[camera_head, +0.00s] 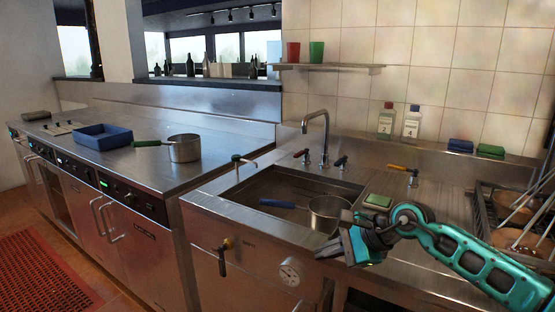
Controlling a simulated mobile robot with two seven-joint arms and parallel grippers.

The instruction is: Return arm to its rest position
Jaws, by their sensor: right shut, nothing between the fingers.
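My right arm comes in from the right edge. My right gripper (348,245) is shut and empty, in front of the sink's front right edge. It is clear of the pot (328,213) with a blue handle, which is in the sink basin (262,187). A green sponge (377,201) lies on the sink's right rim, just behind my right wrist. My left gripper is not in view.
A pot (184,148) with a green handle and a blue tray (103,135) stand on the left counter. A faucet (324,138) rises behind the sink. Two bottles (412,122) stand on the back ledge. A dish rack (484,215) is at right.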

